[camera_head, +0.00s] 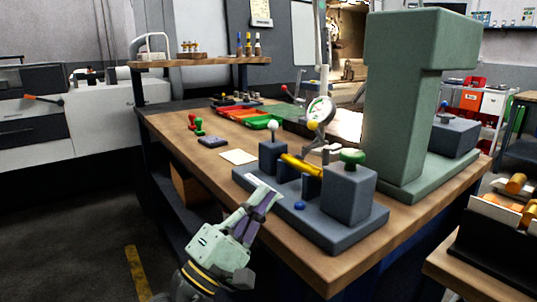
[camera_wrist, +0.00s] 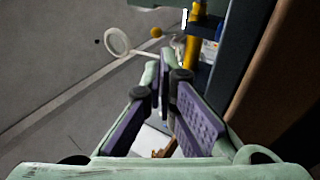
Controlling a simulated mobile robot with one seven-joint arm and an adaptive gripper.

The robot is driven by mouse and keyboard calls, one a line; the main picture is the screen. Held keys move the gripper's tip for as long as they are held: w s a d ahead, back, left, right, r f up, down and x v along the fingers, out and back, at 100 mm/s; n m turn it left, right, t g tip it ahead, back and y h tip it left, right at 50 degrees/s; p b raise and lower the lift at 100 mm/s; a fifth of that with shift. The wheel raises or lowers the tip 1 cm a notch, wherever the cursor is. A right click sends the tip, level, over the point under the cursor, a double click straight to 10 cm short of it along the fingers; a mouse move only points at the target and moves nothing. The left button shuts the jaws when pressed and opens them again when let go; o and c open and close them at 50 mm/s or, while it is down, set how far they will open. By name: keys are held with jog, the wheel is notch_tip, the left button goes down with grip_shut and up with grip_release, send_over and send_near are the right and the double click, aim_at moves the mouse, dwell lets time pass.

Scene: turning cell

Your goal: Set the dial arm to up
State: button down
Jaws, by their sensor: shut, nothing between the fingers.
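The dial (camera_head: 320,109), a round white-faced gauge, stands above the grey-blue fixture (camera_head: 300,219) on the bench, with a yellow ball (camera_head: 313,125) below its face. In the wrist view the dial (camera_wrist: 116,41) is at upper left, on a thin pale arm, with the yellow ball (camera_wrist: 156,32) near it. I cannot tell the arm's exact setting. My gripper (camera_head: 267,194), with purple finger pads, is low at the fixture's front left edge, apart from the dial. Its fingers (camera_wrist: 165,62) are shut and empty.
On the fixture, a yellow bar (camera_head: 302,166) lies between blocks, with a green knob (camera_head: 352,157) at right and a white ball (camera_head: 272,126) at left. A tall green column (camera_head: 400,110) stands behind right. Free floor lies left of the wooden bench (camera_head: 174,124).

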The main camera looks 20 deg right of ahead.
aim_at(311, 129)
jog(key=p+x, duration=0.5)
jog(key=x, duration=0.8)
jog(key=shift+w+d+r, duration=0.1)
jog(key=shift+d+r, duration=0.15)
jog(key=shift+r, duration=0.1)
jog(key=shift+w+r, duration=0.1)
jog(key=shift+r+p, duration=0.15)
jog(key=shift+p, duration=0.15)
jog(key=shift+r, duration=0.1)
jog(key=shift+y, duration=0.3)
